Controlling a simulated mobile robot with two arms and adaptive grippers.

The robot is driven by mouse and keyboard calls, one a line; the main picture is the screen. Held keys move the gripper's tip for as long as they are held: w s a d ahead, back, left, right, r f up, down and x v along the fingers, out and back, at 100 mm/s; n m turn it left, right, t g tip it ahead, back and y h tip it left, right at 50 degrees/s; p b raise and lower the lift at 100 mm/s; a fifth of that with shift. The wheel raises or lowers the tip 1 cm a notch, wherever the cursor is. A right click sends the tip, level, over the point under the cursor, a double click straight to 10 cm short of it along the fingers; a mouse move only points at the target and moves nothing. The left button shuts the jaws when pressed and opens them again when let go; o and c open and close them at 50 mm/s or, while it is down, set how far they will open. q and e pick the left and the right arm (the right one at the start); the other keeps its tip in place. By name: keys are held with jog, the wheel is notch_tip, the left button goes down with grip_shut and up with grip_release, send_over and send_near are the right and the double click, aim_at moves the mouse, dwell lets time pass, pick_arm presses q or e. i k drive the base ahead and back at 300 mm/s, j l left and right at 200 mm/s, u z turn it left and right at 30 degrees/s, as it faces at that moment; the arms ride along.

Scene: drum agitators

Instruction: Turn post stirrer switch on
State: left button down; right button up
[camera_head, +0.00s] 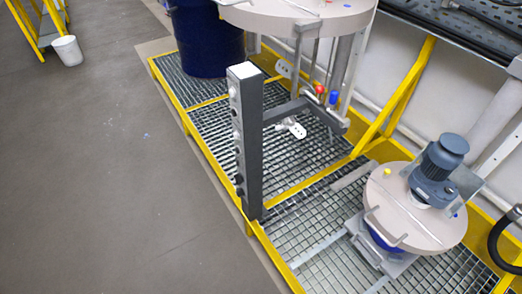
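A grey post (249,145) stands upright at the near edge of the yellow-framed grating. Several small switches or knobs (239,178) sit along its narrow left face; their positions are too small to read. A stirrer with a blue-grey motor (440,160) is mounted on a round beige lid (415,205) at the right. Another round beige lid (298,18) is at the top, with metal rods hanging below it. Neither of my grippers is in view.
The grating (330,240) has a raised yellow edge (205,148). A dark blue drum (208,45) stands behind the post. A black hose (497,238) is at the right edge. A white bucket (67,51) stands far left. The grey floor left of the post is clear.

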aim_at(239, 178)
jog(key=i+j, duration=0.15)
jog(key=j, duration=0.3)
jog(key=i+j+z, duration=0.1)
jog(key=j, duration=0.35)
jog(key=i+j, duration=0.15)
jog(key=j, duration=0.3)
jog(key=i+j+z, duration=0.1)
jog(key=j, duration=0.35)
